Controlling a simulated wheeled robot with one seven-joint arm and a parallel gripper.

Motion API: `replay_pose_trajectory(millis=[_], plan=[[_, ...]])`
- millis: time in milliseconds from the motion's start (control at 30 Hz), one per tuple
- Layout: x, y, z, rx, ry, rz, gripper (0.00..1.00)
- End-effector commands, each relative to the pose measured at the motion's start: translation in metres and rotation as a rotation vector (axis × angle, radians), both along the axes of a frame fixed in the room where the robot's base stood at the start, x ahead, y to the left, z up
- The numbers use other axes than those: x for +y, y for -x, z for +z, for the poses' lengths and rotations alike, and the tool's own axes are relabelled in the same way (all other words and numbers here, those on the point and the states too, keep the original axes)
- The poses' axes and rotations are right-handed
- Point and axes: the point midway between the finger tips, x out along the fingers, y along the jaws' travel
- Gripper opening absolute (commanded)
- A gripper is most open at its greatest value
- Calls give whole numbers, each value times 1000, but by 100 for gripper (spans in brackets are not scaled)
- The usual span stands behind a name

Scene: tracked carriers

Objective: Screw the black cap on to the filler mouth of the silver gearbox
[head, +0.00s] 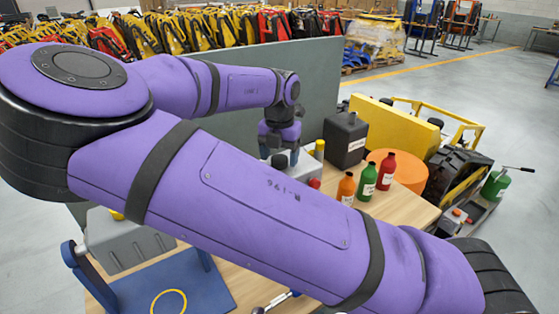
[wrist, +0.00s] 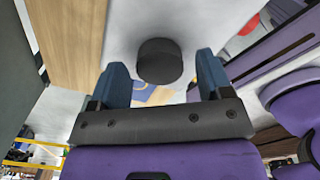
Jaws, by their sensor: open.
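In the wrist view the black cap (wrist: 159,62) sits over the pale silver surface of the gearbox (wrist: 190,28). It lies between and slightly beyond the two blue fingertips of my gripper (wrist: 161,72), with a gap visible on each side. My gripper is open and holds nothing. In the head view my gripper (head: 280,157) points down at the silver gearbox (head: 304,172), which my arm largely hides. I cannot tell whether the cap is seated on the filler mouth or how far on its thread it is.
A black canister (head: 344,140) and orange (head: 346,188), green (head: 368,182) and red (head: 386,171) bottles stand right of the gripper. A grey casing (head: 125,242) and a blue stand (head: 205,290) are at the near left. A grey-green panel (head: 320,90) rises behind.

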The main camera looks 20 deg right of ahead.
Motion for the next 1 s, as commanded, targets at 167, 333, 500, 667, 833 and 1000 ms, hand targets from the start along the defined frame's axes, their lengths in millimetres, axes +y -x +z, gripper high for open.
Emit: replay_pose_trajectory(millis=[167, 333, 500, 667, 833, 1000], plan=[[1, 0, 1, -2, -6, 204, 72], [1, 0, 1, -1, -6, 449, 72], [1, 0, 1, -2, -6, 690, 72], [1, 0, 0, -1, -2, 820, 72], [0, 0, 1, -2, -4, 927, 72], [0, 0, 1, -4, -4, 1188, 72]])
